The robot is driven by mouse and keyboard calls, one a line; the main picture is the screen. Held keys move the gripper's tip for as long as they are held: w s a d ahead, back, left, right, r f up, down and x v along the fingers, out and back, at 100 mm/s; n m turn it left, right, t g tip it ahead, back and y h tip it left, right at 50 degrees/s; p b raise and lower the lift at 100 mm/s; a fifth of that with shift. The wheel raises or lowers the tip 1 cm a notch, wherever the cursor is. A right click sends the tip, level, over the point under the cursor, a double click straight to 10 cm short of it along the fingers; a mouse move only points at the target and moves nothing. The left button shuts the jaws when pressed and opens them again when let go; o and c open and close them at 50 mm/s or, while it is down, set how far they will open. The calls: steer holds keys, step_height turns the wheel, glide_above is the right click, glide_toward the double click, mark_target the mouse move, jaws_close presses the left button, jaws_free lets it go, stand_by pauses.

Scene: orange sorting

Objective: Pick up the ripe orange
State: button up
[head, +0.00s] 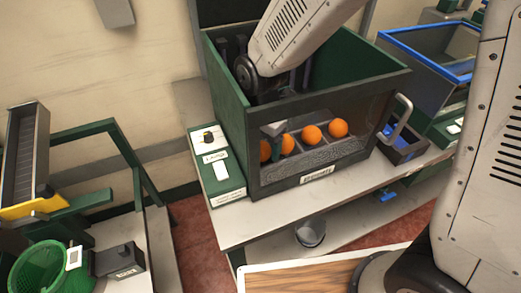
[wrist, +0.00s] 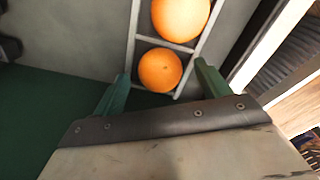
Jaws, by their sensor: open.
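In the head view my gripper (head: 275,129) is partly visible through the window, above the left-end oranges (head: 265,151).
The box stands on a pale bench (head: 235,228), with a handle (head: 399,118) at its right. A blue-rimmed bin (head: 425,55) stands further right. A green basket (head: 40,270) is at lower left. The box walls closely surround my arm.

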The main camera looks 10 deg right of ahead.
steer(key=c, duration=1.1)
steer(key=shift+o, duration=0.2)
steer(key=shift+r, duration=0.1)
